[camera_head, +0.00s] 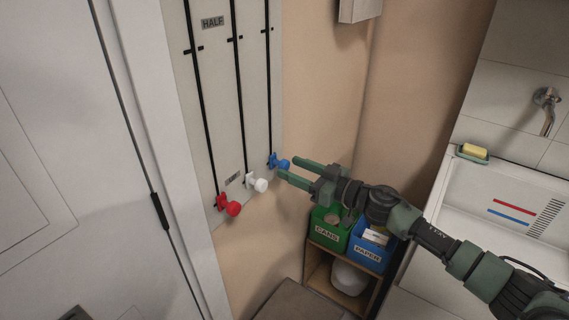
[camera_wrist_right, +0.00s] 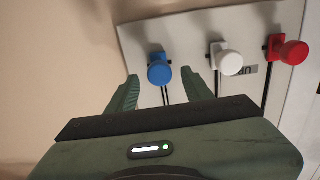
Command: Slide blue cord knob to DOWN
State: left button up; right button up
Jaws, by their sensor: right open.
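The blue cord knob (camera_head: 278,162) sits at the low end of the rightmost black slot on a pale wall board (camera_head: 222,112) in the head view. It also shows in the right wrist view (camera_wrist_right: 159,70). My right gripper (camera_head: 288,168) is open, its two green fingertips close to the blue knob. In the wrist view the knob lies between the fingertips (camera_wrist_right: 160,75), with a gap on each side. My left gripper is not in view.
A white knob (camera_head: 258,184) and a red knob (camera_head: 232,208) sit low in the neighbouring slots. A HALF label (camera_head: 213,23) is higher on the board. A green CANS bin (camera_head: 328,230) and a blue PAPER bin (camera_head: 369,252) stand below my arm. A sink is at right.

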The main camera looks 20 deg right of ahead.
aim_at(287, 167)
jog(key=shift+x, duration=1.7)
grip_shut()
jog(key=shift+s, duration=0.1)
jog(key=shift+f, duration=0.15)
